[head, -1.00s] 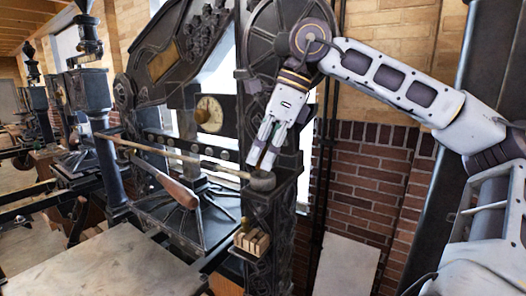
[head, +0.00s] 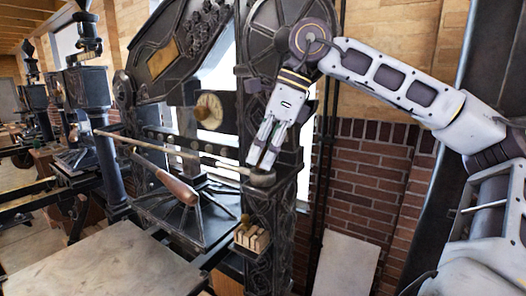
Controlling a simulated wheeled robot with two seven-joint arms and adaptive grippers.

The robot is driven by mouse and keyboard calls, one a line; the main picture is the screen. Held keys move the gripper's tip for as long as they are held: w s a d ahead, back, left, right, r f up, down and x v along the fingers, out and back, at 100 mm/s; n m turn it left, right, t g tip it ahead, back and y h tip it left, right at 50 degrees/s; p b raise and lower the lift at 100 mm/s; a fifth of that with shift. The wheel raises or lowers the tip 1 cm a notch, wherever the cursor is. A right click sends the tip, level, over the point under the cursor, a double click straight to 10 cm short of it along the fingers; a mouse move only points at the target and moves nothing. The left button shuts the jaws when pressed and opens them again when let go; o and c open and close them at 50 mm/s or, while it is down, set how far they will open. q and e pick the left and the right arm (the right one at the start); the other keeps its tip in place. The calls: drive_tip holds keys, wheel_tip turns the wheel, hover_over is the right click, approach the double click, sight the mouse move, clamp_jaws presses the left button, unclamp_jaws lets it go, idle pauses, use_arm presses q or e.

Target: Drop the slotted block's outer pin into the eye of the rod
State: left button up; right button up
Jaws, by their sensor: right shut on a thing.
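The long thin rod (head: 180,152) runs from the left post to the right cheek of the near press. Its right end meets a dark rounded block (head: 262,178), which I take to be the slotted block. The eye and the slot are too small to make out. My right gripper (head: 264,160) points down just above this block, its fingers close together. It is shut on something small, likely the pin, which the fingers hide. I cannot tell whether the pin's tip touches the block. My left gripper is out of view.
The iron press frame (head: 270,60) rises close behind my right gripper. A lever with a wooden handle (head: 178,188) lies below the rod. A small wooden holder (head: 252,238) sits on the press below the block. A flat pale bed (head: 105,262) fills the lower left.

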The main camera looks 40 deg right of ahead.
drive_tip(key=o, duration=1.1)
drive_tip(key=shift+o, duration=0.4)
drive_tip(key=o, duration=0.6)
drive_tip(key=shift+c, duration=0.2)
drive_tip(key=shift+r, duration=0.15)
drive_tip(key=shift+r+p, duration=1.15)
drive_tip(key=shift+p, duration=0.05)
drive_tip(key=shift+r, duration=0.35)
drive_tip(key=shift+r+p, duration=0.45)
drive_tip(key=shift+r, duration=0.3)
